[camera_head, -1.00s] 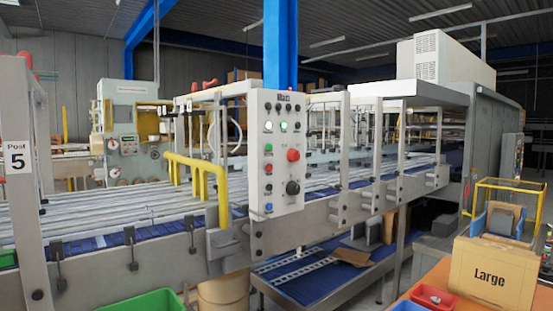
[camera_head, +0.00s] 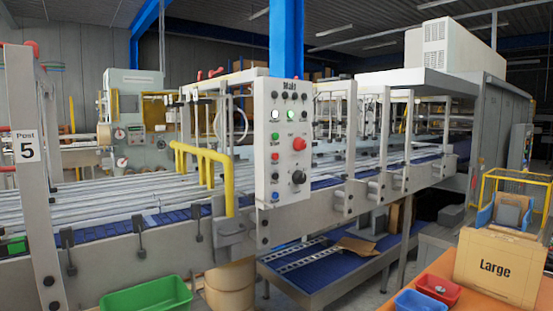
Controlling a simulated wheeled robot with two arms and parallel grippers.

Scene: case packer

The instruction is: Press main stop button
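The white control panel (camera_head: 285,140) with "Main" at its top stands upright at the front edge of the conveyor, near the middle of the head view. A large red round button (camera_head: 299,144) sits at its right side, the biggest red one on it. A smaller red button (camera_head: 275,168) is at its lower left, with green and blue buttons near it. A black knob (camera_head: 298,177) is at the lower right. Two lamps at the upper part glow white and green. Neither of my grippers shows in the head view.
A yellow rail (camera_head: 210,165) stands just left of the panel along the conveyor (camera_head: 100,222). A green bin (camera_head: 147,298) is at the lower front. At the right, an orange table (camera_head: 440,266) bears a "Large" box (camera_head: 497,267), a blue bin (camera_head: 420,303) and a red bin (camera_head: 439,289).

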